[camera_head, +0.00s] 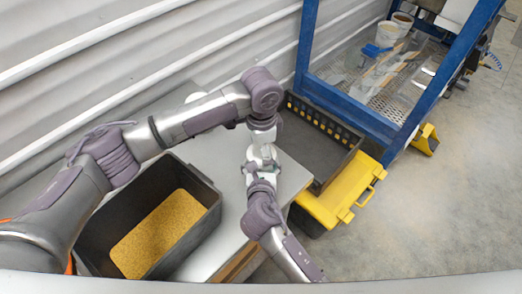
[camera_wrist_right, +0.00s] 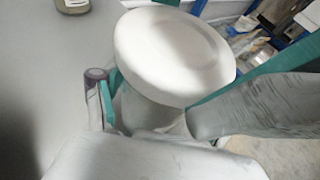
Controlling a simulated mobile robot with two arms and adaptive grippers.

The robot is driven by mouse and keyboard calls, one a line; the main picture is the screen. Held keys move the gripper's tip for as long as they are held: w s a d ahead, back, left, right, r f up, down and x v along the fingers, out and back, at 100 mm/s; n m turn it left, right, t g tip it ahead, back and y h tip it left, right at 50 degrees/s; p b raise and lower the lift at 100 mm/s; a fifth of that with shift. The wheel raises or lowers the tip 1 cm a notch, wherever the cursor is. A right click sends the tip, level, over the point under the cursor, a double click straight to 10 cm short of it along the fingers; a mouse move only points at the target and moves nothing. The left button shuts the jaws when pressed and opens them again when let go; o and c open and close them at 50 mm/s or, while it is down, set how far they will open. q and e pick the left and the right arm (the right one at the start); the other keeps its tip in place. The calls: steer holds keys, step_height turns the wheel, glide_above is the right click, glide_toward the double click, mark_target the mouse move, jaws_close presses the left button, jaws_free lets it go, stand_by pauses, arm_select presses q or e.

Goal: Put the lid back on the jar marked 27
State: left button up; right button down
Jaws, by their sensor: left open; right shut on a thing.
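A round white lid (camera_wrist_right: 175,50) fills the upper middle of the right wrist view. It lies over the mouth of a pale jar (camera_wrist_right: 150,114); I cannot tell whether it is fully seated. My right gripper (camera_head: 261,168) is shut on the jar, its teal-edged fingers on both sides below the lid. No number is readable on the jar. My left gripper (camera_head: 263,140) is open, directly above the right one in the head view. The two grippers overlap closely there and hide most of the jar and lid.
A dark bin (camera_head: 210,222) with yellow grain stands on the grey table (camera_head: 228,160). Another jar (camera_wrist_right: 72,5) stands on the table. A black crate (camera_head: 318,140), a yellow case (camera_head: 335,200) and a blue-framed rack (camera_head: 350,118) stand to the right.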

arm_select(q)
step_height(320, 180, up, 12)
steer(key=shift+f, duration=0.2)
arm_select(e)
jaws_free()
stand_by(0.4)
steer(key=v, duration=1.2)
arm_select(q)
steer(key=shift+f, duration=0.1)
arm_select(e)
steer(key=shift+d, duration=0.1)
